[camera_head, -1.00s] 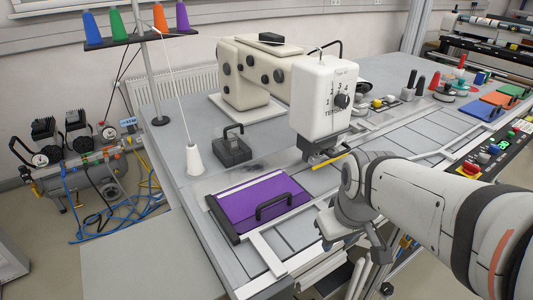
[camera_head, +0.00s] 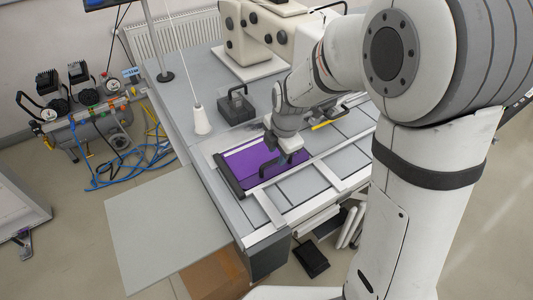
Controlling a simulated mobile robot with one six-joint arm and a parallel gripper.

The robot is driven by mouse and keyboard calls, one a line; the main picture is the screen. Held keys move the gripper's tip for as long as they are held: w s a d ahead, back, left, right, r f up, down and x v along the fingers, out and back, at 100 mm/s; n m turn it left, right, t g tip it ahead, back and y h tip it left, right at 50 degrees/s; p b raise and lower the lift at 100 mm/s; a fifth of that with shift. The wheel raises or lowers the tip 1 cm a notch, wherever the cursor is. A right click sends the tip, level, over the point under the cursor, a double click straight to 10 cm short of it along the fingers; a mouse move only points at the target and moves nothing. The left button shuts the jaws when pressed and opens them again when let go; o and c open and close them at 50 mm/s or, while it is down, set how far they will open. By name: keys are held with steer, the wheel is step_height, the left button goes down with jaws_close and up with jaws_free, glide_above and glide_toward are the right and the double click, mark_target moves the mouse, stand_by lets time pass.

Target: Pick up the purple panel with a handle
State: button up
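The purple panel (camera_head: 247,168) lies flat on the grey sewing table, with a dark bar along its left edge and a lighter strip along its far edge. My gripper (camera_head: 289,151) is over the right part of the panel, at its black handle (camera_head: 264,169). The gripper hides part of the handle and panel. The fingertips are too small and dark to tell whether they are open or shut, or touch the handle.
The sewing machine (camera_head: 262,40) stands behind, partly hidden by my arm. A white thread cone (camera_head: 201,121) and a dark block with a handle (camera_head: 236,107) stand beyond the panel. A grey side board (camera_head: 160,235) lies left of the table. A compressor (camera_head: 95,130) stands on the floor at the left.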

mark_target(274, 161)
steer(key=shift+w+a+f+p, duration=0.2)
steer(key=shift+f+p, duration=0.1)
steer(key=shift+f, duration=0.6)
steer(key=shift+w+a+f+p, duration=0.15)
steer(key=shift+f+p, duration=0.15)
steer(key=shift+f, duration=0.6)
steer(key=shift+w+a+f+p, duration=0.2)
steer(key=shift+f+p, duration=0.1)
steer(key=shift+f, duration=0.6)
steer(key=shift+c, duration=0.4)
jaws_close()
